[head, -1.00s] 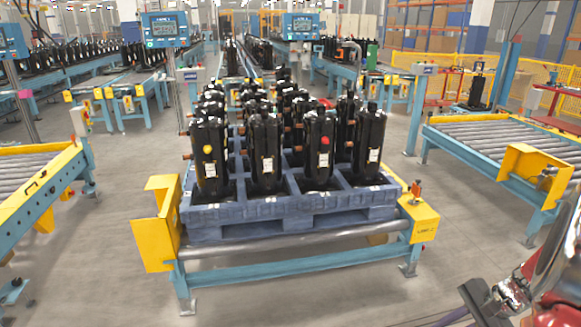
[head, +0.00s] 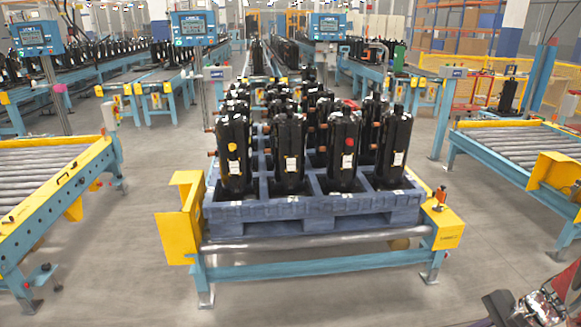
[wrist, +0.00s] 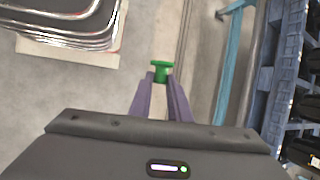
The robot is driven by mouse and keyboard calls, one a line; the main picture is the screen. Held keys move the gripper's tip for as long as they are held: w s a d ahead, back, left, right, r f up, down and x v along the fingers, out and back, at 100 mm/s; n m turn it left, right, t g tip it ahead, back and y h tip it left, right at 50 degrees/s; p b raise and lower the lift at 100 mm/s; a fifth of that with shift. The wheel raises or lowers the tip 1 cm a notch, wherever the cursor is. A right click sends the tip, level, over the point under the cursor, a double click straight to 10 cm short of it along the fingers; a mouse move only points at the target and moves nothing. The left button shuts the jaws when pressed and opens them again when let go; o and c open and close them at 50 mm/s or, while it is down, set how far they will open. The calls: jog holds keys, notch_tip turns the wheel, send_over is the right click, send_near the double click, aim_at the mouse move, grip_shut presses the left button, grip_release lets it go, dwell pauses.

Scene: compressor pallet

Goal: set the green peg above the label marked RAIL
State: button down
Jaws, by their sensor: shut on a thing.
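The green peg (wrist: 161,69) shows in the wrist view, with a wide flat head. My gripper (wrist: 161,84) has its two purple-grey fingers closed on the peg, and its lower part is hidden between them. In the head view, part of my arm shows at the bottom right corner, and I cannot make out the peg there. No label that I can read as RAIL is visible. A small dark label (head: 449,236) on the yellow end block (head: 443,226) is too small to read.
A blue pallet (head: 315,208) of black compressors (head: 343,152) stands on a roller stand (head: 318,268); its edge (wrist: 285,75) is at the right in the wrist view. Roller conveyors stand left (head: 48,165) and right (head: 520,143). The floor between is clear.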

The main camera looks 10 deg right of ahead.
jog(key=shift+w, duration=0.15)
jog(key=shift+w+a+f, duration=0.15)
jog(key=shift+w+a, duration=0.1)
jog(key=shift+w, duration=0.05)
jog(key=w+a+f+n+g, duration=0.2)
jog(key=w+a+f+n, duration=0.2)
jog(key=a, duration=0.5)
jog(key=w+a+f+n+g, duration=0.2)
jog(key=w+a+f+n, duration=0.2)
jog(key=w+a+n, duration=0.2)
jog(key=w+a+f+n+g, duration=0.3)
jog(key=w+a+n, duration=0.3)
jog(key=a, duration=0.8)
jog(key=w+f, duration=0.1)
jog(key=w, duration=0.1)
jog(key=shift+w+h, duration=0.4)
jog(key=shift+r, duration=0.1)
